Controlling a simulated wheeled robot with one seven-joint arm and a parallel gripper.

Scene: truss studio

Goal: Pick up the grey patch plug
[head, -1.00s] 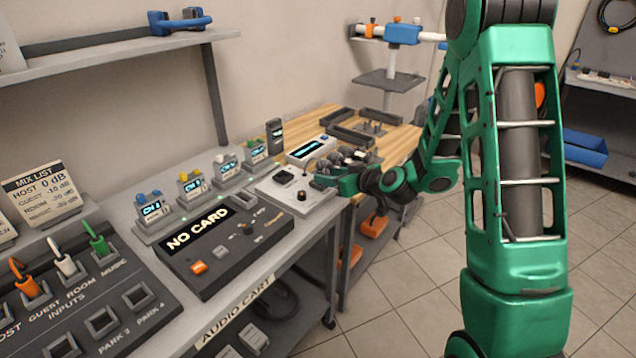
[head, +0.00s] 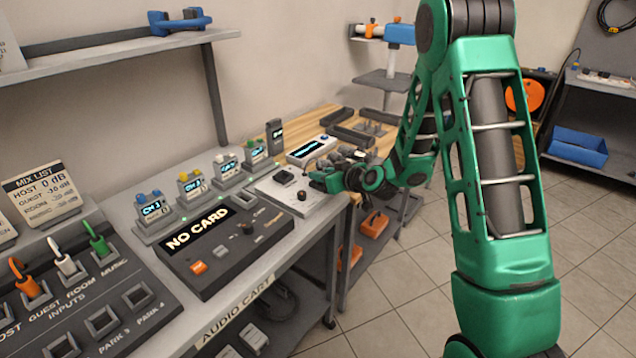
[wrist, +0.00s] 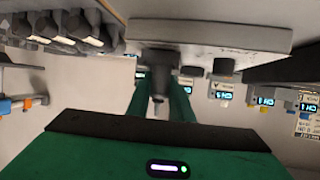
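In the wrist view, a grey plug-like piece (wrist: 158,84) with a narrow tip stands out from a pale box (wrist: 210,36); it looks like the grey patch plug. The two green fingers of my gripper (wrist: 158,108) lie on either side of it, with a gap seen between them. Contact with the piece is not clear. In the head view my gripper (head: 320,180) is low over the right end of the pale box (head: 288,198). I cannot make out the grey plug clearly there.
A dark NO CARD console (head: 222,250) lies left of the box. Small CH units (head: 192,190) stand behind it. A patch panel (head: 150,325) at front left holds orange (head: 28,282), white (head: 64,266) and green (head: 99,242) plugs. A wooden bench (head: 330,120) is beyond.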

